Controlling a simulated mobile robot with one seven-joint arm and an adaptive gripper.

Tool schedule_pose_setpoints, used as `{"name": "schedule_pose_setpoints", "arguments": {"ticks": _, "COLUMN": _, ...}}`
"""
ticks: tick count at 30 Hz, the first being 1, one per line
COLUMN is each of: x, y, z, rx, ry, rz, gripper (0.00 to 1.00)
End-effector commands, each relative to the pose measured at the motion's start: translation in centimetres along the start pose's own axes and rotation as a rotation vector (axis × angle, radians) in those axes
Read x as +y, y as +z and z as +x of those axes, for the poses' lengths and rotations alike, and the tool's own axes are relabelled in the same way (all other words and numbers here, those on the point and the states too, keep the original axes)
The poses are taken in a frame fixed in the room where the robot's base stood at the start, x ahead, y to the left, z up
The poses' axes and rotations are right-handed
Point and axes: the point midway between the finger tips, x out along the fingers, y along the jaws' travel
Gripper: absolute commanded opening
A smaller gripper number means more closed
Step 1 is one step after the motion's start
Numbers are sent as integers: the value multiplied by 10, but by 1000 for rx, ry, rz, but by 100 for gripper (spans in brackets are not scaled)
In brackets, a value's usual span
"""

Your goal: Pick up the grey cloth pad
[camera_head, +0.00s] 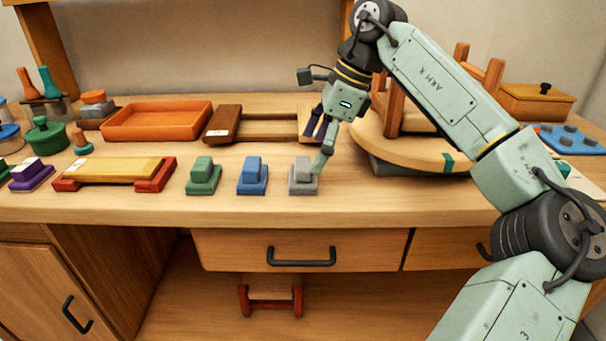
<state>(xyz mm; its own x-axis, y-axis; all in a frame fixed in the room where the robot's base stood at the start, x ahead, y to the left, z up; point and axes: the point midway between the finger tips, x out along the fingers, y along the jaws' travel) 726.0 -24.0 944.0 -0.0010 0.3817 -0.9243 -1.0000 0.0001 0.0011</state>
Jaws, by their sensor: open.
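The grey cloth pad (301,184) sits near the front edge of the wooden bench, at the right end of a row with a blue pad (252,178) and a green pad (203,177). It has a flat base with a raised block on top. My gripper (318,146) is open and empty, just above and slightly behind the grey pad, tilted downward. One finger reaches down by the grey pad's right side and hides a little of it; I cannot tell whether it touches.
A round wooden piece (420,155) with posts stands close on the right. An orange tray (157,121) and a brown wooden frame (222,122) lie behind the row. A red rack with a yellow board (117,170) is at the left. A drawer (300,250) is below.

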Motion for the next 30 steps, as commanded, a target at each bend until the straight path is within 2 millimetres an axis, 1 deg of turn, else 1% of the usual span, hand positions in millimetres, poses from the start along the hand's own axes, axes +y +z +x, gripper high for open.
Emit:
{"name": "schedule_pose_setpoints", "arguments": {"ticks": 5, "x": -2, "y": 2, "z": 17, "rx": 0, "ry": 2, "rz": -1, "gripper": 94}}
{"name": "schedule_pose_setpoints", "arguments": {"ticks": 9, "x": -5, "y": 4, "z": 39, "rx": -2, "ry": 2, "rz": -1, "gripper": 94}}
{"name": "schedule_pose_setpoints", "arguments": {"ticks": 13, "x": -5, "y": 4, "z": 52, "rx": -1, "ry": -1, "rz": 0, "gripper": 94}}
{"name": "schedule_pose_setpoints", "arguments": {"ticks": 21, "x": -5, "y": 4, "z": 54, "rx": -2, "ry": -1, "rz": 0, "gripper": 94}}
{"name": "schedule_pose_setpoints", "arguments": {"ticks": 30, "x": -5, "y": 4, "z": 54, "rx": -1, "ry": -1, "rz": -1, "gripper": 74}}
